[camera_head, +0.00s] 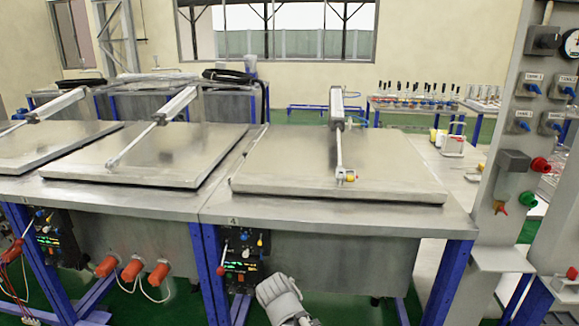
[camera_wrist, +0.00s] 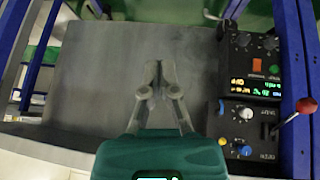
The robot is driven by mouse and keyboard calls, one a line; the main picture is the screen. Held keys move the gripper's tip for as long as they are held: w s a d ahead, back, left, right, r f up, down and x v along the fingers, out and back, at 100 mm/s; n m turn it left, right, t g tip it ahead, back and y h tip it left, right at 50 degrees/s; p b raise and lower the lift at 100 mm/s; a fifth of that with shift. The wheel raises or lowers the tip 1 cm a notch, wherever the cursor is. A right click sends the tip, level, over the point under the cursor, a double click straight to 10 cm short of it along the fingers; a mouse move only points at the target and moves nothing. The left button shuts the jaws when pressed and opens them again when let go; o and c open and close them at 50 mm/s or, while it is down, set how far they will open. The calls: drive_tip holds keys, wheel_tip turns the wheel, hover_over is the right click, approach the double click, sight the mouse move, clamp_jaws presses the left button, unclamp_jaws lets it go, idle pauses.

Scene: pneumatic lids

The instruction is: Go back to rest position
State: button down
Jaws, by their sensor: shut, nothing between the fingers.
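My gripper (camera_wrist: 158,70) is in the wrist view, with its grey fingers together and nothing between them. It is in front of the plain grey metal side of the tank (camera_wrist: 90,75), left of a black control panel (camera_wrist: 248,100). The fingers look apart from the panel. The panel carries knobs, green displays and a red-knobbed lever (camera_wrist: 306,105). In the head view, a pale part of my arm shows at the bottom, just right of the panel marked 4 (camera_head: 243,252). The fingertips cannot be made out there.
Three flat metal lids, left (camera_head: 50,143), middle (camera_head: 150,155) and right (camera_head: 330,165), lie down on the tanks, each with a cylinder above. Orange plugs (camera_head: 132,270) stick out left of panel 4. A grey post with valves (camera_head: 510,150) stands at right. Blue table legs (camera_head: 445,280) flank the tank.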

drive_tip(key=s+d+f+n+g+y, duration=0.1)
drive_tip(key=s+d+g, duration=0.2)
drive_tip(key=d, duration=0.5)
drive_tip(key=s+d+f+g+y, duration=0.1)
drive_tip(key=s+d+f+g, duration=0.15)
drive_tip(key=d, duration=0.65)
wheel_tip(320, 180, up, 16)
drive_tip(key=p, duration=1.6)
drive_tip(key=shift+s+a+r, duration=0.25)
drive_tip(key=shift+s+a, duration=0.05)
drive_tip(key=shift+s, duration=0.1)
drive_tip(key=shift+g, duration=0.25)
